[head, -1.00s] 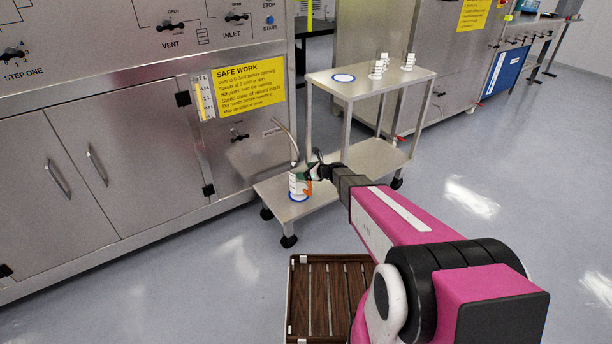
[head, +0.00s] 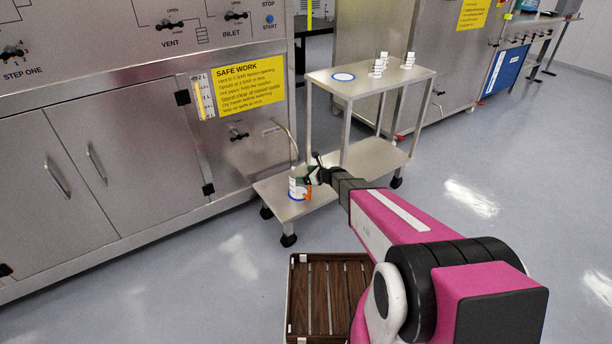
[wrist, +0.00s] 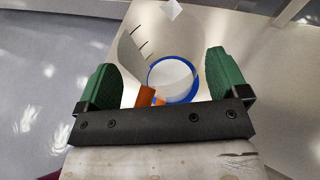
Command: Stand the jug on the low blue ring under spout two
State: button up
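The jug (head: 292,186) is pale with an orange handle (head: 307,195) and is at the low blue ring (head: 298,197) on the lower shelf, below the bent spout pipe. In the wrist view, dark marks show on the jug wall (wrist: 138,45). The handle (wrist: 147,96) points towards my gripper, and the blue ring (wrist: 173,80) shows to its right. I cannot tell whether the jug sits fully inside the ring. My gripper (head: 311,177) is beside the jug. Its green fingers (wrist: 164,83) are spread wide, with nothing visibly clamped between them.
The steel cart has an upper shelf (head: 360,83) with another blue ring (head: 343,77) and several white containers (head: 378,68). The steel cabinet (head: 130,150) stands close on the left. A slatted wooden tray (head: 325,290) is below my arm. Open floor lies to the right.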

jog(key=r+v, duration=0.1)
jog(key=v, duration=1.1)
jog(key=s+d+r+n+g+h, duration=0.2)
jog(key=s+d+r+n+h, duration=0.1)
jog(key=s+n, duration=0.5)
jog(key=s+d+r+n+g+h, duration=0.3)
jog(key=s+d+r+n+h, duration=0.1)
jog(key=s+n, duration=0.4)
jog(key=s+d+r+n+g+h, duration=0.2)
jog(key=s+d+r+n+h, duration=0.1)
jog(key=s+n, duration=0.5)
jog(key=s+r+h, duration=0.1)
jog(key=s, duration=0.1)
jog(key=shift+s+d+n+g, duration=0.15)
jog(key=shift+s+n+g, duration=0.15)
jog(key=shift+s+n, duration=0.1)
